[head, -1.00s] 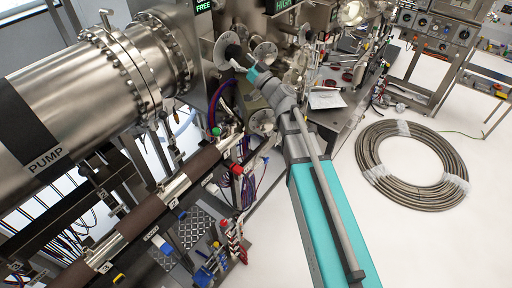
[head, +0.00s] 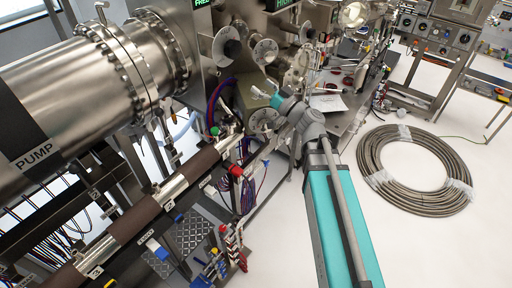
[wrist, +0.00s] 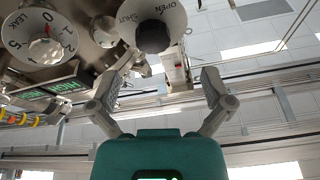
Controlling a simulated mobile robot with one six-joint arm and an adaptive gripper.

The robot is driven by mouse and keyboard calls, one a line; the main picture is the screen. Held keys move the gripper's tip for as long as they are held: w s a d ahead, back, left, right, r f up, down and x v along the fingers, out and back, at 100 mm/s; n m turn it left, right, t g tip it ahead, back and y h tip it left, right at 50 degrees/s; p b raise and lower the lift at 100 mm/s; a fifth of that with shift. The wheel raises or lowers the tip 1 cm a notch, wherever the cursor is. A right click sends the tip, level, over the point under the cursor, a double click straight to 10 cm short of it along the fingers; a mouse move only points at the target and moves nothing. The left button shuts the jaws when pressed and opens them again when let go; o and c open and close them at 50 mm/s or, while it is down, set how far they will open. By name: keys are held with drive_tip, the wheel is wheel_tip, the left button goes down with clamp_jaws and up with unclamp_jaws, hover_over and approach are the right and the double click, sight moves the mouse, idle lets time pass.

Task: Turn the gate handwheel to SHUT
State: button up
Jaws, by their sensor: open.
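The gate handwheel (wrist: 140,14) is a pale round dial at the top of the wrist view, cut by the frame edge. It bears the words OPEN and SHUT around a dark central knob (wrist: 153,37). In the head view it appears to be the left dial (head: 223,36) on the chamber front, though its lettering is too small to read. My gripper (wrist: 163,88) is open and empty, with its fingers spread apart below the knob in the wrist view and not touching it. In the head view my gripper (head: 258,93) hangs lower and to the right of that dial.
A numbered LEAK dial (wrist: 45,42) and a green HIGH display (wrist: 62,87) sit beside the handwheel. More dials (head: 265,51) line the chamber front. The PUMP cylinder (head: 70,75) is at left.

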drive_tip(key=s+f+g+h+b, duration=0.2)
drive_tip(key=s+f+g, duration=0.1)
drive_tip(key=f, duration=0.6)
drive_tip(key=s+a+f+g+h+b, duration=0.1)
drive_tip(key=f+g, duration=0.4)
drive_tip(key=f, duration=0.5)
drive_tip(key=shift+s+a+h+b, duration=0.3)
drive_tip(key=shift+s+h+b, duration=0.5)
drive_tip(key=shift+s+b, duration=0.45)
drive_tip(key=shift+r, duration=0.1)
drive_tip(key=w+d+r+t+y+p, duration=0.1)
drive_tip(key=w+r+t+y+p, duration=0.1)
drive_tip(key=r, duration=0.8)
drive_tip(key=w+d+r+n+t+y+p, duration=0.1)
drive_tip(key=w+d+r+t+y+p, duration=0.1)
drive_tip(key=w+r+t, duration=0.4)
wheel_tip(320, 180, up, 5)
drive_tip(key=shift+t+y+p, duration=0.6)
drive_tip(key=shift+y+p, duration=0.1)
drive_tip(key=shift+p, duration=0.5)
